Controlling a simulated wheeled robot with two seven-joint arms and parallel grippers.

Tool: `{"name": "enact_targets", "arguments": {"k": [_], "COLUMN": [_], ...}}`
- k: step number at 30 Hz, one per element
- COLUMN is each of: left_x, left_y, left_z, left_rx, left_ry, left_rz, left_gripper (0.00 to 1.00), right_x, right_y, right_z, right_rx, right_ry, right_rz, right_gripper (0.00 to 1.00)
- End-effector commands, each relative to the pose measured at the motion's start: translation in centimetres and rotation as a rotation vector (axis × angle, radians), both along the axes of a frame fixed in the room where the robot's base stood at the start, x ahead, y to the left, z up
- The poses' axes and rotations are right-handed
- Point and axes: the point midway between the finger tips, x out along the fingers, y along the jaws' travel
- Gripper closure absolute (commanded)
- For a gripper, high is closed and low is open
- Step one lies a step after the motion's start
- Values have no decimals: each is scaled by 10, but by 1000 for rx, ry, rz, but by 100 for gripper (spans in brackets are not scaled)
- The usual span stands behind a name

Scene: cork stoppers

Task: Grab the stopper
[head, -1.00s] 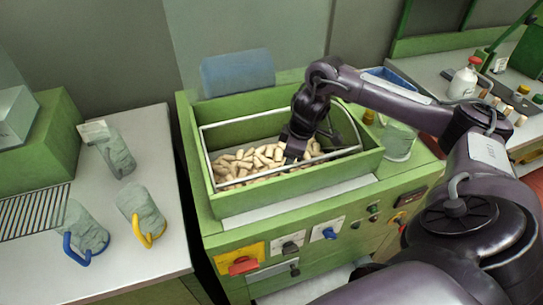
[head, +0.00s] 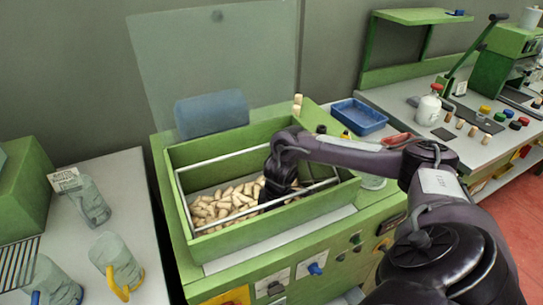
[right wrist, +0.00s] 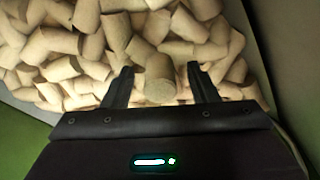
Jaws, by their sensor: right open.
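Many cork stoppers (head: 215,208) lie in a heap inside the green box (head: 270,239). My right arm reaches down into the box, and its gripper is at the right part of the heap. In the right wrist view my right gripper (right wrist: 158,84) is open, with one finger on either side of a cork stopper (right wrist: 160,80) standing out end-on between them. The fingers are apart from it at both sides. More stoppers (right wrist: 60,68) lie packed around and beyond the fingers. In the head view the fingertips are hidden by the arm and box. My left gripper is not in view.
A metal rail (head: 181,200) runs around inside the box. A clear panel and a blue roll (head: 212,113) stand behind it. Mitts or jugs (head: 117,262) stand on the left table.

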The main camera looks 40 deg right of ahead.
Motion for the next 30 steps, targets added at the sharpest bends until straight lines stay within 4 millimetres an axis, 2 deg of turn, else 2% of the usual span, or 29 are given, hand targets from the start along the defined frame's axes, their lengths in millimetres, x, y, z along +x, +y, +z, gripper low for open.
{"name": "enact_targets", "arguments": {"k": [1,12,23,26,30], "left_x": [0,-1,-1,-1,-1], "left_y": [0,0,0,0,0], "left_z": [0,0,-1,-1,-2], "left_rx": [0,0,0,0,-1], "left_ry": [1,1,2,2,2], "left_rz": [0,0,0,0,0], "left_gripper": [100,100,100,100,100], "right_x": [0,0,1,1,1], "right_y": [0,0,0,0,0], "right_z": [0,1,7,16,39], "right_rx": [0,1,1,2,1], "right_ry": [0,-1,-3,-2,-5], "right_rz": [0,0,0,2,2], "right_gripper": [48,94,94,94,94]}}
